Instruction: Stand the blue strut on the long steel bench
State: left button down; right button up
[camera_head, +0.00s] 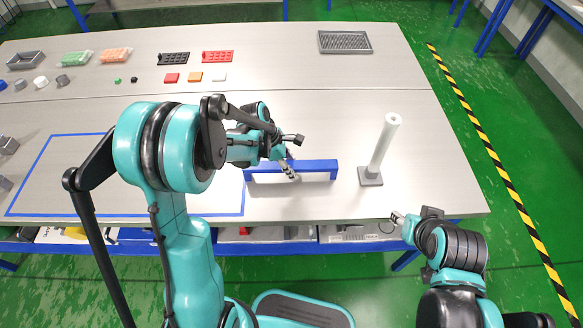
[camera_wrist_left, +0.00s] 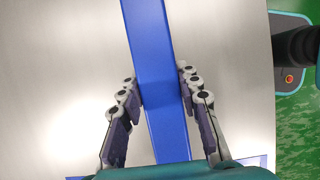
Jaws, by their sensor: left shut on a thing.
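The blue strut (camera_head: 312,166) is a bar with short legs at its ends, set over the long steel bench (camera_head: 290,115) near its front edge. Whether the strut touches the bench is hard to tell. My right gripper (camera_head: 397,218) is beyond the bench's front edge, at the lower right; its fingers are too small to read.
A white post on a grey base (camera_head: 384,150) stands just right of the strut. A blue tape outline (camera_head: 120,215) marks the bench to the left. Trays, racks and small blocks sit along the back. A grey tray (camera_head: 345,42) is at the back right.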

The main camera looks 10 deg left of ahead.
pick_arm(q)
jog(key=c, duration=1.5)
grip_release()
jog(key=shift+f, duration=0.15)
jog(key=o, duration=0.4)
jog(key=shift+o, duration=0.2)
